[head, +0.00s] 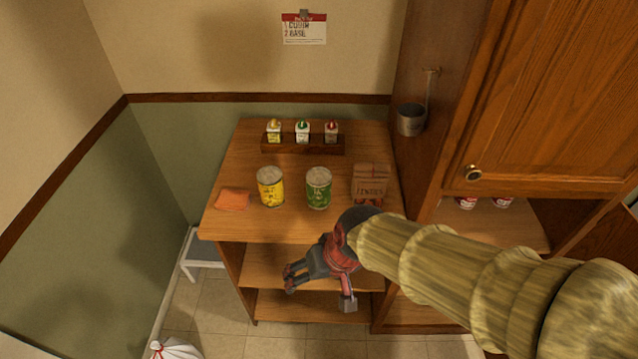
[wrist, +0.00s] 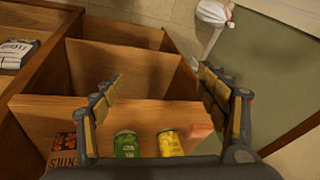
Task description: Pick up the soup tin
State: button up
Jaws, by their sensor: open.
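A yellow tin (head: 271,187) and a green tin (head: 318,188) stand upright, apart, on the wooden counter (head: 240,163); their labels are too small to read, so I cannot tell which is the soup tin. My gripper (head: 318,291) is open and empty in front of the counter's front edge, below and nearer than both tins. In the wrist view, the green tin (wrist: 126,145) and yellow tin (wrist: 170,144) show at the bottom, partly cut off by my gripper's body, not between the fingers (wrist: 161,76).
A brown box (head: 370,184) stands right of the green tin, close to my arm. An orange cloth or sponge (head: 233,200) lies left of the yellow tin. A wooden rack (head: 303,147) with three small cartons stands behind. A metal pot (head: 411,120) hangs on the right panel.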

aim_at(318, 178)
jog(key=w+a+f+t, duration=0.2)
jog(key=w+a, duration=0.2)
jog(key=w+a+f+m+t+p, duration=0.1)
jog(key=w+a+f+t, duration=0.1)
jog(key=w+a, duration=0.2)
jog(key=w+a+f+m+t, duration=0.1)
jog(key=w+a+f, duration=0.2)
jog(key=w, duration=0.3)
jog(key=shift+a+t+p, duration=0.35)
jog(key=shift+a+t, duration=0.05)
jog(key=shift+a, duration=0.4)
jog(key=w+d+t, duration=0.1)
jog(key=w, duration=0.1)
jog(key=w+d+r+m+t+h, duration=0.1)
jog(key=w, duration=0.1)
jog(key=w+d+r+m+t+h, duration=0.1)
jog(key=d, duration=0.1)
jog(key=shift+w, duration=0.4)
jog(key=w+d+r+m+t+h, duration=0.2)
jog(key=w+d+r+t+h, duration=0.15)
jog(key=d+r, duration=0.4)
jog(key=shift+h, duration=0.25)
jog(key=b+x, duration=0.1)
jog(key=x, duration=0.1)
jog(key=b+x, duration=0.1)
jog(key=x, duration=0.5)
jog(key=shift+a+f+b, duration=0.3)
jog(key=shift+b, duration=0.1)
jog(key=shift+s, duration=0.1)
jog(key=c, duration=1.9)
